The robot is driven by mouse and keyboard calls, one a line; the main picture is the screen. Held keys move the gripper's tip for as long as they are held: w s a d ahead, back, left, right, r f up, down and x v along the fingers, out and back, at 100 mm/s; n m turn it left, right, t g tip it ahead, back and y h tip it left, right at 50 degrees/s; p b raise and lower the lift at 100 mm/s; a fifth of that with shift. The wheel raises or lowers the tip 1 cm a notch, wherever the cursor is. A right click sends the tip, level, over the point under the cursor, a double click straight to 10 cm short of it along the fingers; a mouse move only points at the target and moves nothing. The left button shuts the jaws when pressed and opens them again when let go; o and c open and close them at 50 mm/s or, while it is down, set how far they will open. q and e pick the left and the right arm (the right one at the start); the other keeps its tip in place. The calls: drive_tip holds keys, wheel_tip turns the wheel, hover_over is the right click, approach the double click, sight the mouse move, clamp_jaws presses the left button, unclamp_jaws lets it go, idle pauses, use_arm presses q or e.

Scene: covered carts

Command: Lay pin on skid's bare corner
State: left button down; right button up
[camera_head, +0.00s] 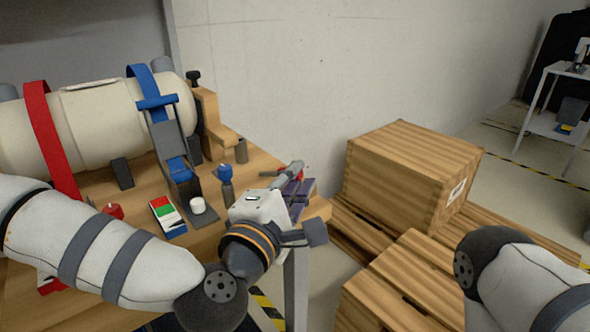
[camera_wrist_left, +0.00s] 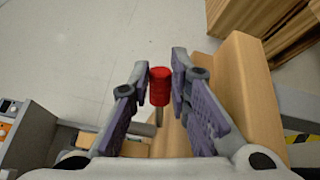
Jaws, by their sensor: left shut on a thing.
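The pin has a red head (camera_wrist_left: 160,87) and a thin grey shaft, seen in the left wrist view between my left gripper's fingers (camera_wrist_left: 160,98). My left gripper (camera_head: 295,186) is shut on it. In the head view only a bit of its red head (camera_head: 300,173) shows past the fingers. The gripper is above the right end of the wooden bench, left of the skid. The wooden skid (camera_head: 510,229) lies on the floor to the right, with bare slats showing at its right and left sides. My right gripper is out of view; part of my right arm shows.
A large wooden crate (camera_head: 407,180) and a lower crate (camera_head: 395,285) stand on the skid. The bench (camera_head: 262,162) carries a strapped cream cylinder (camera_head: 95,110), a grey stand, a small coloured box (camera_head: 167,216) and a red knob. A white cart (camera_head: 545,120) stands far right.

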use_arm(q)
drive_tip(key=shift+r, duration=0.2)
drive_tip(key=shift+f, duration=0.65)
drive_tip(key=shift+s+f+b, duration=0.25)
drive_tip(key=shift+f+b, duration=0.15)
drive_tip(key=shift+f, duration=0.55)
drive_tip(key=shift+s+f, duration=0.15)
drive_tip(key=shift+f, duration=0.35)
drive_tip(key=c, duration=1.4)
unclamp_jaws()
drive_tip(key=shift+c, duration=0.2)
drive_tip(key=s+a, duration=0.1)
drive_tip(key=s, duration=0.1)
drive_tip(key=s+a+r, duration=0.1)
drive_tip(key=s, duration=0.1)
drive_tip(key=s+a+r, duration=0.1)
drive_tip(key=s, duration=0.1)
drive_tip(key=shift+s, duration=0.2)
drive_tip(key=shift+s+a+r+t, duration=0.15)
drive_tip(key=shift+s+r+t, duration=0.15)
drive_tip(key=shift+r, duration=0.15)
drive_tip(key=shift+w, duration=0.1)
